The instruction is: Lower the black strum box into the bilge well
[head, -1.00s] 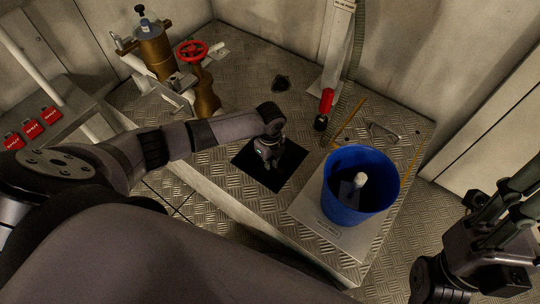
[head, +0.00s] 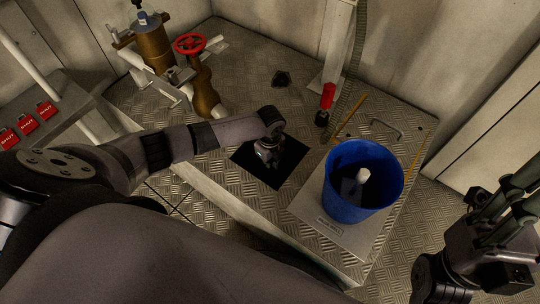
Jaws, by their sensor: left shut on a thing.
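The bilge well (head: 289,168) is a dark square opening in the raised tread-plate deck, at the centre of the head view. My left arm reaches in from the left, and my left gripper (head: 268,160) points down over the well. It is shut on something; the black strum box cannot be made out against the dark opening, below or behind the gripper. How deep it sits cannot be told. My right gripper (head: 505,205) is at the lower right, well away from the well, and its jaws are not clear.
A blue bucket (head: 340,203) with a white item inside stands right of the well on a pale plate (head: 328,234). A red-handled tool (head: 327,97) and hose stand behind. A red-wheeled valve (head: 190,45) and brass strainer (head: 156,50) are at back left. A small drain (head: 281,78) lies behind the well.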

